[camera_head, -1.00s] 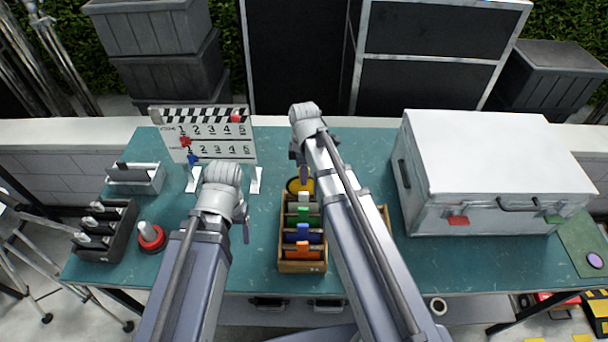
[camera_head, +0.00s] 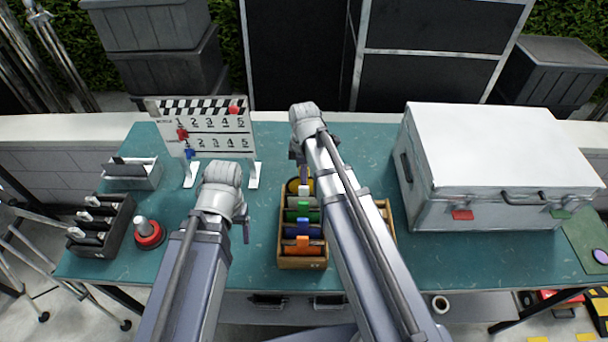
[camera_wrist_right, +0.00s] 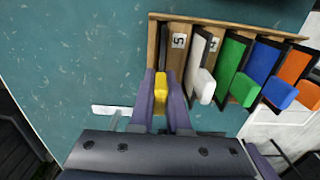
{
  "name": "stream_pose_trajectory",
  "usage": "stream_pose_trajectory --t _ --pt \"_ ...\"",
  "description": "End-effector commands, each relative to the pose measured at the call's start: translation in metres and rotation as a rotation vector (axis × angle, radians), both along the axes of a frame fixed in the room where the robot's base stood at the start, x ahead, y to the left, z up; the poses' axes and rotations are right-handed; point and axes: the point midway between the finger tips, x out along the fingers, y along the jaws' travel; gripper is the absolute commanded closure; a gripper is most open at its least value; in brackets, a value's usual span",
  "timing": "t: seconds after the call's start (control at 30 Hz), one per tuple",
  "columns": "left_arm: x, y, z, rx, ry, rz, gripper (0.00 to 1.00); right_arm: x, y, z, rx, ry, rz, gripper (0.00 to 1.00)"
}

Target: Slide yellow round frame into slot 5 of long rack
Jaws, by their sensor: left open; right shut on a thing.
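The yellow round frame (camera_head: 292,186) is at the far end of the long wooden rack (camera_head: 302,264). In the right wrist view its yellow tab (camera_wrist_right: 160,95) is between the purple fingers of my right gripper (camera_wrist_right: 161,100), which is shut on it. The frame lines up with the end slot beside the label 5 (camera_wrist_right: 179,40). A dark edge shows inside that slot; how deep the frame sits is unclear. White (camera_wrist_right: 205,85), green (camera_wrist_right: 242,88), blue (camera_wrist_right: 277,90) and orange (camera_wrist_right: 303,94) frames stand in the rack. My left gripper (camera_head: 246,230) is open, left of the rack and holding nothing visible.
A clapperboard (camera_head: 204,125) stands at the back left. A grey tray (camera_head: 133,173), a black rack (camera_head: 101,224) and a red round object (camera_head: 148,236) are at left. A large white case (camera_head: 500,150) fills the right. Teal table is bare between the clapperboard and rack.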

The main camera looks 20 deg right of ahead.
Motion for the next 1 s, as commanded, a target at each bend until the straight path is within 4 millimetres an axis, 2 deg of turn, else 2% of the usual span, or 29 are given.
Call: stream_pose_trajectory --t 0.8,0.83,1.0 --pt "0.000 0.000 -0.025 0.000 0.000 0.000 0.28 0.000 0.000 -0.025 0.000 0.000 0.000 1.00" --pt "0.000 0.000 -0.024 0.000 0.000 0.000 0.28 0.000 0.000 -0.024 0.000 0.000 0.000 0.83" --pt "0.000 0.000 -0.023 0.000 0.000 0.000 0.28 0.000 0.000 -0.023 0.000 0.000 0.000 0.64"
